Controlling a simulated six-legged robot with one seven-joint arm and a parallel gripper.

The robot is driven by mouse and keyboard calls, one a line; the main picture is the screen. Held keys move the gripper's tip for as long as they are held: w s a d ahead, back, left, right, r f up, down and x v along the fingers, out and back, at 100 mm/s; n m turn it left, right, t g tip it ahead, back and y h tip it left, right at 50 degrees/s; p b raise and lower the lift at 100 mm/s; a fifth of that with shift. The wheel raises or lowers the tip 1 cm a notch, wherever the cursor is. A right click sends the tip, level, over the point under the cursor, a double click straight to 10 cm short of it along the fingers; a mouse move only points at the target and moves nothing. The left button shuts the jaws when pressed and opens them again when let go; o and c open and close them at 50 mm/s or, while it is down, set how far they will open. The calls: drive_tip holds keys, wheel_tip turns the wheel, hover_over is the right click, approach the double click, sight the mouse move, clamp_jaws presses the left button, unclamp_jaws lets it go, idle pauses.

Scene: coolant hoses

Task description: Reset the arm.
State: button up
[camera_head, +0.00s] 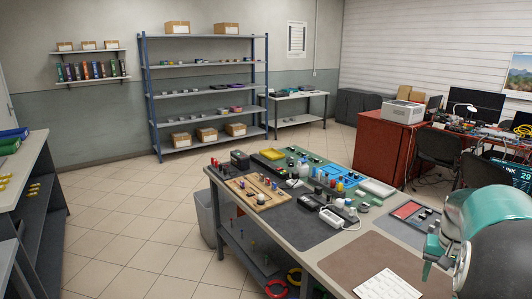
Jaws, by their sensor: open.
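My arm shows at the lower right edge of the body camera view as teal and dark rounded links, folded close to the camera. My gripper (430,262) is at the left side of these links, above the right part of the workbench (336,262). It is small and partly hidden by the arm. Its jaws are open, and I see nothing held in it.
A blue shelf rack (205,93) is behind. The tiled floor (125,222) at left is clear.

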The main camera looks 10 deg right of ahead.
drive_tip(key=a+r+n+t, duration=0.15)
drive_tip(key=a+r, duration=0.25)
drive_tip(key=a, duration=0.6)
drive_tip(key=a+r+n+t, duration=0.1)
drive_tip(key=a+r+n, duration=0.25)
drive_tip(key=a, duration=0.65)
drive_tip(key=s+a+n+t, duration=0.1)
drive_tip(key=s+a, duration=0.3)
drive_tip(key=a, duration=0.4)
drive_tip(key=s+a+n+t, duration=0.2)
drive_tip(key=s+a, duration=0.3)
drive_tip(key=a, duration=0.3)
drive_tip(key=shift+s+a+n+y, duration=0.25)
drive_tip(key=shift+a+n+y, duration=0.05)
drive_tip(key=shift+a, duration=0.05)
drive_tip(key=shift+f, duration=0.1)
drive_tip(key=c, duration=0.4)
drive_tip(key=shift+d, duration=0.1)
drive_tip(key=shift+d, duration=0.1)
